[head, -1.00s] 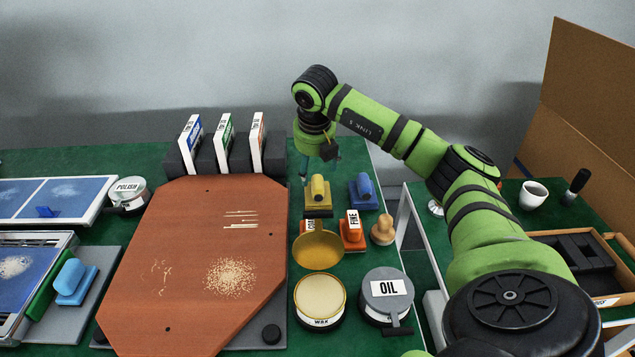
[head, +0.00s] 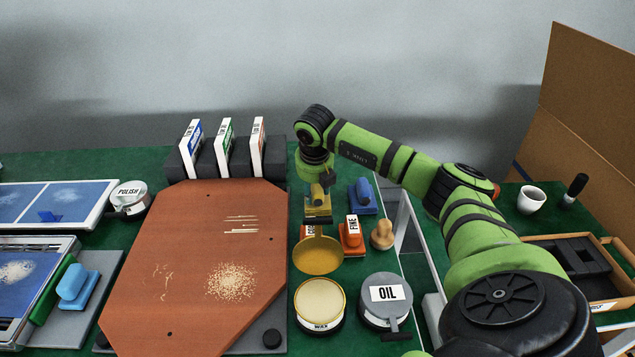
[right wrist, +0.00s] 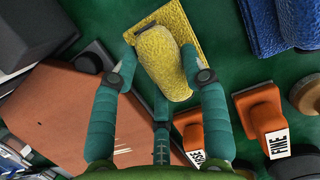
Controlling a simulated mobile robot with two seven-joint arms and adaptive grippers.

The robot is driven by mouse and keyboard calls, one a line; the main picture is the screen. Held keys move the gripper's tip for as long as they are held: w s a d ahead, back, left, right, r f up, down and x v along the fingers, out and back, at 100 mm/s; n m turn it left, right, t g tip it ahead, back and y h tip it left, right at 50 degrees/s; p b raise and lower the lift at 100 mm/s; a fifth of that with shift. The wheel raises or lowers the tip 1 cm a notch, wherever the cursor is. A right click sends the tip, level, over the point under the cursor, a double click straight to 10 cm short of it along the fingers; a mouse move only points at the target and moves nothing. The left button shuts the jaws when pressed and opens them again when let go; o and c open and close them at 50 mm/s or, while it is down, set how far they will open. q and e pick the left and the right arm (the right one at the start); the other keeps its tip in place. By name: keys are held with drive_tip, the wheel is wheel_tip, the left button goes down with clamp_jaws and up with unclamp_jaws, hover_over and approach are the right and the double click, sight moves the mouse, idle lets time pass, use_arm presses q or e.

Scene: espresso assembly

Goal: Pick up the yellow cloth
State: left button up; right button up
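The yellow cloth (head: 318,211) has a rolled upper part on a flat base and lies on the green table, behind the round golden lid. In the right wrist view the rolled part of the yellow cloth (right wrist: 163,66) sits between the fingers. My right gripper (right wrist: 166,75) is open, with one finger on each side of the roll; I cannot tell if they touch it. In the head view my right gripper (head: 316,187) is low over the cloth, its fingers mostly hidden. My left gripper is not in view.
A blue cloth (head: 362,196) lies just right. Orange blocks, one the FINE block (head: 351,236), and a wooden stamp-like knob (head: 382,235) stand in front. The WAX tin (head: 320,302) and OIL can (head: 386,297) are nearer. A reddish board (head: 190,245) lies left.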

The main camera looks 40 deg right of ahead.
sight(314, 186)
idle(0.3)
drive_tip(key=shift+r, duration=0.5)
wheel_tip(314, 186, up, 3)
drive_tip(key=shift+w+d+b, duration=0.1)
drive_tip(key=shift+b, duration=0.35)
drive_tip(key=s+r, duration=0.2)
drive_tip(key=s, duration=0.2)
drive_tip(key=s+r+b, duration=0.1)
drive_tip(key=s+r, duration=0.1)
drive_tip(key=s, duration=0.2)
drive_tip(key=s+r+b, duration=0.1)
drive_tip(key=s+r, duration=0.2)
drive_tip(key=s, duration=0.1)
drive_tip(key=shift+a, duration=0.3)
drive_tip(key=shift+w, duration=0.1)
drive_tip(key=shift+o, duration=0.5)
